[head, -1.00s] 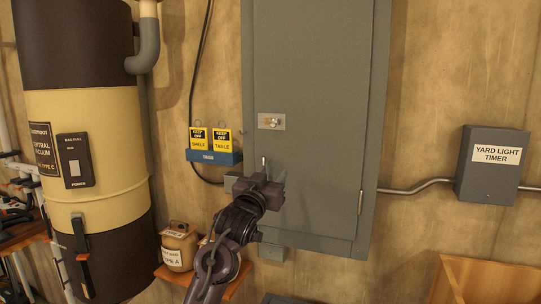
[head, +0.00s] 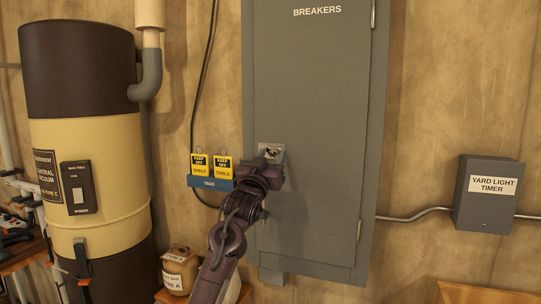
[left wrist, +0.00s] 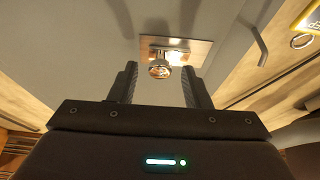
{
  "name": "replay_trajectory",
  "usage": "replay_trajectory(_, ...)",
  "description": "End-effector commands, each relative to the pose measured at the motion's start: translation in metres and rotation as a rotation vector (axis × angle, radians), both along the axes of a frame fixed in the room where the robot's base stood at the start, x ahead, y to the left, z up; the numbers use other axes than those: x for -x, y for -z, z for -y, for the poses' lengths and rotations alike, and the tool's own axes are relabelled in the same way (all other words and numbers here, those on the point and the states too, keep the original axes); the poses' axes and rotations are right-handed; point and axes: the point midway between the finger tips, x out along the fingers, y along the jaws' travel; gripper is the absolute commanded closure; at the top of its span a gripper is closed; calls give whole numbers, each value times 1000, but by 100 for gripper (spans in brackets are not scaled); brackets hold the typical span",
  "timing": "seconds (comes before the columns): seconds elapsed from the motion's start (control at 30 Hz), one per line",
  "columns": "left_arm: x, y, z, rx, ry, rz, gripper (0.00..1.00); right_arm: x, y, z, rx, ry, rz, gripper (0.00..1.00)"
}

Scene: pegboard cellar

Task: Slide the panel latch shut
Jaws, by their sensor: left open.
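The grey breaker panel (head: 312,90) is on the wall with its door closed. Its latch (head: 266,147) is a small metal plate with a knob near the door's left edge, partly hidden behind my gripper in the head view. In the left wrist view the latch plate (left wrist: 190,46) shows with its round shiny knob (left wrist: 160,71) between my fingertips. My left gripper (head: 271,156) is open in front of the latch. The fingers (left wrist: 159,78) stand on either side of the knob; I cannot tell whether they touch it. My right gripper is out of view.
Yellow tags hang on a blue tag holder (head: 211,184) just left of the panel. A vacuum canister (head: 90,150) stands further left, with a jar (head: 179,270) on a small shelf below. A timer box (head: 490,195) is at right.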

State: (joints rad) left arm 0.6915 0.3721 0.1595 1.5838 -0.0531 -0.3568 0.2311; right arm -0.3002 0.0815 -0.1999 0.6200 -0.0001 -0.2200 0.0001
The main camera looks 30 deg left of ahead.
Motion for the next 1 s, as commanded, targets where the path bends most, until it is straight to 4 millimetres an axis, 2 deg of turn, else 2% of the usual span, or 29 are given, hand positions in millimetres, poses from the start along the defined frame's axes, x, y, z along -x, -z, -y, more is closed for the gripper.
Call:
replay_trajectory(0.13,0,1,0,0,0,0,58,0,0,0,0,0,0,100)
replay_trajectory(0.47,0,1,0,0,0,0,100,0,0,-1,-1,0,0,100)
replay_trajectory(0.7,1,1,-2,-1,0,-1,100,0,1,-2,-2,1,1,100)
replay_trajectory(0.9,7,1,-29,-2,-4,0,100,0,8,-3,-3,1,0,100)
replay_trajectory(1.0,9,0,-34,0,-2,0,100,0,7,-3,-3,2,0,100)
